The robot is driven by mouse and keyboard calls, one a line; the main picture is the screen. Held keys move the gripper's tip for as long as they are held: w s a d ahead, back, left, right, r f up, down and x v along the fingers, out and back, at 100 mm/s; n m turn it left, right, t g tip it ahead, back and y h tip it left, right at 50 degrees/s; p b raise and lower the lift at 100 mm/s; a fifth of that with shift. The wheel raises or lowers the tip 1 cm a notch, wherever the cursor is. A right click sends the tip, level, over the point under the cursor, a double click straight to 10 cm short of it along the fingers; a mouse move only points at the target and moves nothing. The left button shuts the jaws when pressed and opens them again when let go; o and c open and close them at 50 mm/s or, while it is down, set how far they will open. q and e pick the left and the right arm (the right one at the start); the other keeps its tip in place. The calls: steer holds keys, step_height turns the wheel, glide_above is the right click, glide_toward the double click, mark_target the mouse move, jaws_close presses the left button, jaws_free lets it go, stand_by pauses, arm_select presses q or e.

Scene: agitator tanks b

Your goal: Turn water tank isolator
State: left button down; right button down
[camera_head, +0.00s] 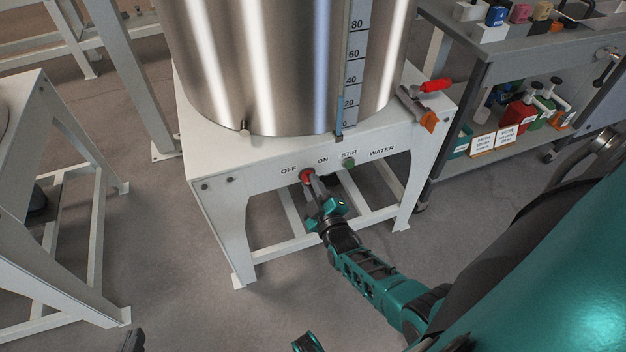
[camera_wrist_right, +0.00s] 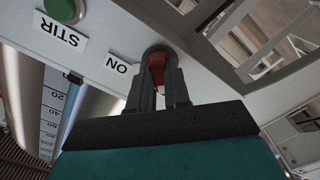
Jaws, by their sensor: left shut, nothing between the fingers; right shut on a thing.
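The isolator, a red rotary switch (camera_head: 306,175), is on the front panel of the white tank stand, between the OFF label (camera_head: 289,170) and the ON label (camera_head: 323,160). My right gripper (camera_head: 312,185) reaches up to it from below. In the right wrist view its two dark fingers (camera_wrist_right: 158,82) are shut on the red knob (camera_wrist_right: 157,65), one on each side. The fingers hide part of the knob, so its exact angle is hard to tell. My left gripper (camera_head: 132,341) shows only as a dark tip at the bottom edge, away from the stand.
A green STIR button (camera_head: 348,164) is just right of the isolator. The steel tank (camera_head: 270,60) stands above, with a red-handled valve (camera_head: 432,87) at its right. A shelf trolley (camera_head: 480,62) with bottles is at right; another white frame (camera_head: 60,150) is at left. Floor between is clear.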

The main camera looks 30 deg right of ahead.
steer(key=c, duration=1.1)
jaws_free()
steer(key=shift+s, duration=0.1)
steer(key=p+v, duration=0.4)
steer(key=v, duration=0.8)
steer(key=shift+s+a, duration=0.1)
steer(key=shift+s, duration=0.3)
